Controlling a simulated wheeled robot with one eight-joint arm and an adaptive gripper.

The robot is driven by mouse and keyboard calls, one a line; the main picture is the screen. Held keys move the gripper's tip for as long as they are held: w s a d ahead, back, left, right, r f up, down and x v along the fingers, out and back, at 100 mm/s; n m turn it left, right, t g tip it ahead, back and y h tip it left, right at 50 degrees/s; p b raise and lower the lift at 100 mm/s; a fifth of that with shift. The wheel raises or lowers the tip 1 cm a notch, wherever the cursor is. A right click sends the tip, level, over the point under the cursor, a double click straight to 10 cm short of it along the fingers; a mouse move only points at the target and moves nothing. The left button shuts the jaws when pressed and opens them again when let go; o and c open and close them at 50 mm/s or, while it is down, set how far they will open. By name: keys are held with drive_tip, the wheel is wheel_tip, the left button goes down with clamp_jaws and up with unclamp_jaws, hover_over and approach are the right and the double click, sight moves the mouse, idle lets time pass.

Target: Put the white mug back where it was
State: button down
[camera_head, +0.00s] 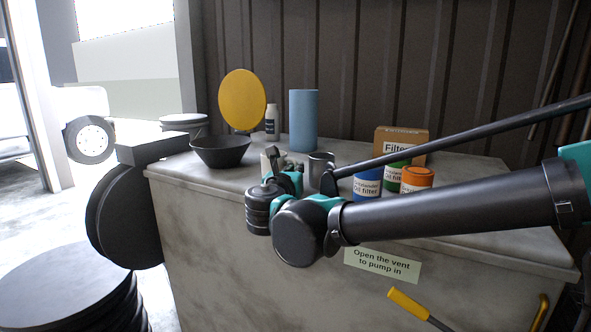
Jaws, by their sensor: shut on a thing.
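A white mug (266,165) shows only in part at the fingers of my gripper (275,160), above the front part of the grey workbench top (225,178). My gripper is shut on the mug. My wrist and fingers hide much of the mug, and I cannot tell whether its base touches the bench. A grey metal mug (321,163) stands just to the right of my gripper, partly hidden by my arm.
A black bowl (220,152) and yellow disc (242,99) stand left. A white bottle (272,122) and blue roll (303,120) stand behind. Blue (367,186), green (394,174) and orange (417,178) oil filters and a filter box (402,142) stand right.

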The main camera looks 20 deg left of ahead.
drive_tip(key=shift+f, duration=0.15)
drive_tip(key=c, duration=1.7)
unclamp_jaws()
drive_tip(key=s+d, duration=0.2)
drive_tip(key=s, duration=0.9)
drive_tip(key=shift+s, duration=0.4)
drive_tip(key=shift+d, duration=0.1)
